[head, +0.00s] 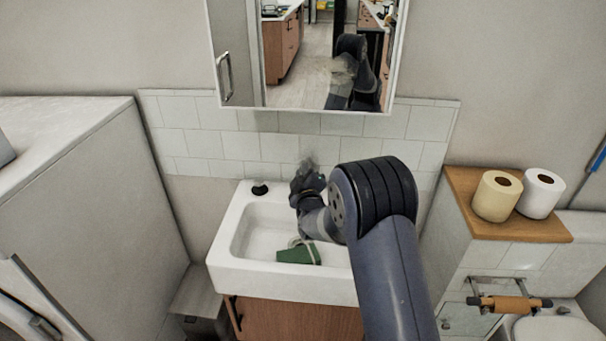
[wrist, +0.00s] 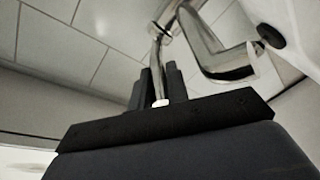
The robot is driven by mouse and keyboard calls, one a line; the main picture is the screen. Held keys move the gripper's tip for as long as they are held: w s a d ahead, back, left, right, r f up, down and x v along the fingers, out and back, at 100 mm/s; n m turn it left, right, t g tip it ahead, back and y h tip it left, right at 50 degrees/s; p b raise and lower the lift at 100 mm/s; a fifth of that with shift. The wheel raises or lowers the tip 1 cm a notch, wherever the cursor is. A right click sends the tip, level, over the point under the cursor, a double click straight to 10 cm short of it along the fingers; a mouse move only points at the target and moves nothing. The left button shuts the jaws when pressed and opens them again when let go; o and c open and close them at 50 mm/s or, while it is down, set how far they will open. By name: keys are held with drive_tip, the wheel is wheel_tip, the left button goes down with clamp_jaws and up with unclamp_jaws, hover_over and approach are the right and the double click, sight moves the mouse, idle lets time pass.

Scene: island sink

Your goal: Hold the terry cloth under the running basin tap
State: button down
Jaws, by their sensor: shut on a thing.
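A green folded piece with a pale band (head: 300,254), which looks like the terry cloth, lies in the front part of the white basin (head: 226,262). My gripper (head: 307,176) is at the back of the basin, apart from and behind the cloth. In the wrist view my gripper (wrist: 160,78) is shut on a thin chrome rod (wrist: 157,48), which appears to be the tap's lever. The chrome tap spout (wrist: 212,48) is beside the fingers. In the head view my arm and gripper hide the tap. I cannot make out any running water.
A small black round piece (head: 260,188) sits at the basin's back left corner. A mirror cabinet (head: 235,60) hangs above. A wooden-topped ledge (head: 475,190) with two paper rolls (head: 541,194) stands right. A grey cabinet (head: 80,190) stands left.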

drive_tip(key=shift+w+r+g+p, duration=0.15)
drive_tip(key=shift+r+g+p, duration=0.15)
drive_tip(key=shift+r+g, duration=0.25)
drive_tip(key=shift+f, duration=0.1)
drive_tip(key=c, duration=1.4)
unclamp_jaws()
drive_tip(key=shift+o, duration=0.2)
drive_tip(key=b+v, duration=0.2)
drive_tip(key=v, duration=0.8)
drive_tip(key=shift+s, duration=0.4)
